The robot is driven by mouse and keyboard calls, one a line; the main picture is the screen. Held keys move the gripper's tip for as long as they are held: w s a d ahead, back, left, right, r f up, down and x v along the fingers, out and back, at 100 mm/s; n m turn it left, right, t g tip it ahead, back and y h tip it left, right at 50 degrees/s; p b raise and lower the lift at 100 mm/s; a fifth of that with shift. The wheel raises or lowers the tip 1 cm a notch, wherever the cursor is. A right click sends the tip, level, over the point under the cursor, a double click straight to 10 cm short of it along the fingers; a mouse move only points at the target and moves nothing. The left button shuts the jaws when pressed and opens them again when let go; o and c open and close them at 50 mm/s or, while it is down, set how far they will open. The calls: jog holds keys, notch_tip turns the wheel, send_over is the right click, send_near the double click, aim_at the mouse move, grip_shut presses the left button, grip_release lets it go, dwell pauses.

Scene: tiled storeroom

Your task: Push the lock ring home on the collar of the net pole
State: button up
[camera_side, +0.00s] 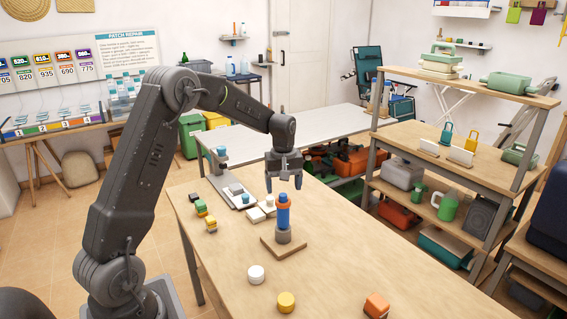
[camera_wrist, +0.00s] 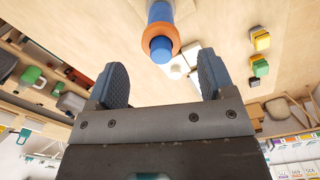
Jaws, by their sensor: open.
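The net pole (camera_side: 283,216) is a blue upright post on the wooden table. Its grey collar (camera_side: 283,236) sits at the foot, on a square wooden base (camera_side: 283,248). The orange lock ring (camera_side: 283,197) is around the pole near its top, well above the collar. In the wrist view the ring (camera_wrist: 174,42) circles the blue pole (camera_wrist: 161,52) close to its end. My gripper (camera_side: 284,184) is open and empty, pointing down just above the pole top. In the wrist view my gripper (camera_wrist: 160,75) has its fingers spread, with the pole toward the upper middle.
A white disc (camera_side: 256,274), a yellow knob (camera_side: 286,302) and an orange block (camera_side: 376,305) lie in front. Pale blocks (camera_side: 262,210), a grey tray (camera_side: 232,193) and small green and yellow pieces (camera_side: 202,208) lie behind and left. The table right of the pole is clear.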

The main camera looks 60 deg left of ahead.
aim_at(283, 195)
notch_tip(283, 195, up, 9)
dwell(0.3)
jog(key=s+d+r+m+t, duration=0.1)
jog(key=s+d+r+m, duration=0.35)
jog(key=d, duration=0.35)
jog(key=s+d+m+t, duration=0.2)
jog(key=s+d+m, duration=0.2)
jog(key=s, duration=0.6)
jog(key=s+d+m+t, duration=0.2)
jog(key=s+d+m, duration=0.3)
jog(key=s+d, duration=0.4)
jog(key=shift+s+d+t, duration=0.2)
jog(key=shift+s+t, duration=0.1)
jog(key=shift+s, duration=0.2)
